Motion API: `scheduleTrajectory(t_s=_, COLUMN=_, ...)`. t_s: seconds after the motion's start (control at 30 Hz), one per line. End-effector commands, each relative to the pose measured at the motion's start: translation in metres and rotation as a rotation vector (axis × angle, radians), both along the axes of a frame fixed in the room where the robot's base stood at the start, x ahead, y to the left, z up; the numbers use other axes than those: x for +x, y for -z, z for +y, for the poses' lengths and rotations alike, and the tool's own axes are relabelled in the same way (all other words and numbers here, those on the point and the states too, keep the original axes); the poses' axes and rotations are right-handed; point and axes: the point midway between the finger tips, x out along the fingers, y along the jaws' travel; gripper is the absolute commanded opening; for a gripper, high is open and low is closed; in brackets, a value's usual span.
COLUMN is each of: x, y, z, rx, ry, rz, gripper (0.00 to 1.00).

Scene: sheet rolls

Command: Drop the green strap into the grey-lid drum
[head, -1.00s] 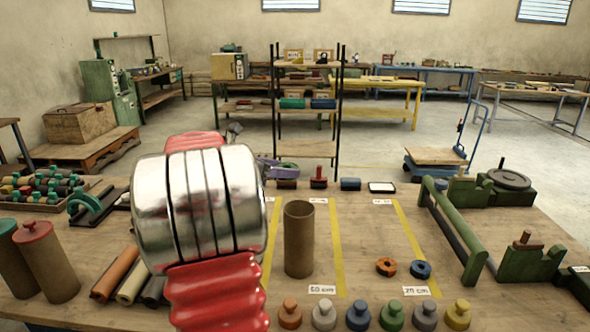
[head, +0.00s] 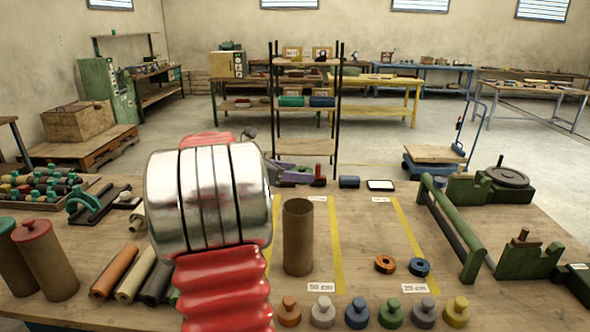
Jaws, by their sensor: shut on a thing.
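My gripper (head: 300,174), purple-grey, shows small beyond my silver and red arm, which hides part of it. It is over the far edge of the table, past the open brown drum. A small green piece, seemingly the green strap (head: 303,169), sits at its jaws, which are shut on it. The open brown drum (head: 298,240) stands upright with no lid on it. A light grey knobbed lid (head: 321,313) and a darker grey one (head: 424,312) lie in the front row. I cannot tell which drum is the grey-lid one.
Red-lid (head: 46,260) and green-lid (head: 14,260) drums stand at the left beside several rolls (head: 132,277). Orange (head: 385,264) and blue (head: 420,267) rings lie right of the open drum. A green roller frame (head: 452,225) stands further right. The taped middle of the table is mostly clear.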

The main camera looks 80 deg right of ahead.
Motion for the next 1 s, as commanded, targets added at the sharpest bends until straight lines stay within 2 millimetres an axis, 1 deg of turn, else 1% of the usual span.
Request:
scheduleTrajectory(t_s=0.1, x=0.0, y=0.014, z=0.0, rx=0.003, ry=-0.001, rz=0.003, gripper=0.32)
scheduleTrajectory(t_s=0.3, x=0.0, y=0.03, z=0.0, rx=0.001, ry=0.0, rz=0.002, gripper=0.32)
scheduleTrajectory(t_s=0.47, x=0.0, y=0.035, z=0.0, rx=0.001, ry=0.0, rz=0.001, gripper=0.32)
scheduleTrajectory(t_s=0.7, x=0.001, y=0.036, z=0.0, rx=0.0, ry=0.0, rz=0.001, gripper=0.32)
scheduleTrajectory(t_s=0.73, x=0.001, y=0.036, z=0.0, rx=0.001, ry=0.0, rz=0.001, gripper=0.56)
scheduleTrajectory(t_s=1.0, x=0.001, y=0.036, z=0.0, rx=0.0, ry=-0.001, rz=0.0, gripper=0.75)
